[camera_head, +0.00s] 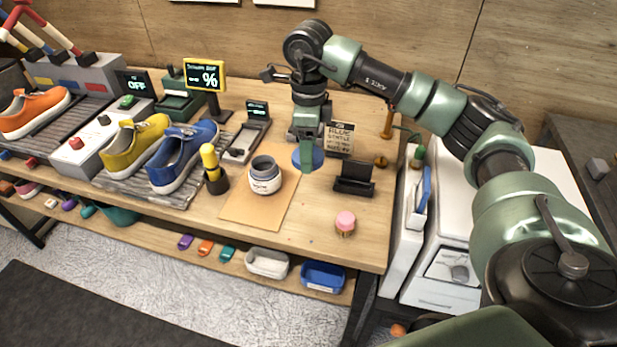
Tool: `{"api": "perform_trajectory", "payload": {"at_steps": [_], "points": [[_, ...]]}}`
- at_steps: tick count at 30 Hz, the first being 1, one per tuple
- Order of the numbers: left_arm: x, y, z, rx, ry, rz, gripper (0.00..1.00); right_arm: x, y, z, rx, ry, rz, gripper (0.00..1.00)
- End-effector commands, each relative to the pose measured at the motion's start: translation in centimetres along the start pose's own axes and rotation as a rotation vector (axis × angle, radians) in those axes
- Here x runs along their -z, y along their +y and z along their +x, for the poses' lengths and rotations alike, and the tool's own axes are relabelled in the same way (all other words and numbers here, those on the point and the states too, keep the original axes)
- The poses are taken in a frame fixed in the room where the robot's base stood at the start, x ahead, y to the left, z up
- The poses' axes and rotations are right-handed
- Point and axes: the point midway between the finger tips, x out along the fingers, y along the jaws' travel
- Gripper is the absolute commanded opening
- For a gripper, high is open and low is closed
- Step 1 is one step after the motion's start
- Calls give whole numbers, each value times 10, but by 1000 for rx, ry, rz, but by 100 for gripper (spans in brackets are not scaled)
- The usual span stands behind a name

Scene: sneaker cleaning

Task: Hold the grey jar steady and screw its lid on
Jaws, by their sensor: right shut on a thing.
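The grey jar (265,181) stands upright and open-topped on a tan mat (243,208), with a pale label on its side. My right gripper (307,164) points down just to the right of the jar, apart from it. It is shut on a flat round blue disc (317,158), which looks like the lid; the fingers hide its middle. I cannot tell if the disc touches the table. My left gripper is not in view.
Left of the jar is a dark cup (217,184) with a yellow-handled tool. Blue (181,158) and yellow (133,146) sneakers stand further left. A small sign (340,139), black stand (354,178) and pink-topped item (345,223) lie right. The table front is mostly clear.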

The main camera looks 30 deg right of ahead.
Motion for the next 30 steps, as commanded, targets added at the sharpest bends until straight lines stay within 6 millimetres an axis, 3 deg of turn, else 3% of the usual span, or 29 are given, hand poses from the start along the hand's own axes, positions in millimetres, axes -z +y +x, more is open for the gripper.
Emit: {"api": "perform_trajectory", "payload": {"at_steps": [3,9,21,22,26,30], "points": [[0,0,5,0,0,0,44,-1,0,-24,2,-3,0,26],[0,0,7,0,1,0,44,0,0,-46,-1,-1,1,26],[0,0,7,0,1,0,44,0,0,-50,-1,0,1,26],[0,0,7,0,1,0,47,0,0,-50,-1,0,1,26],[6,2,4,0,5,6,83,-4,2,-49,-3,1,14,26],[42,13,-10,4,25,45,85,-26,13,-47,-7,5,101,26]]}}
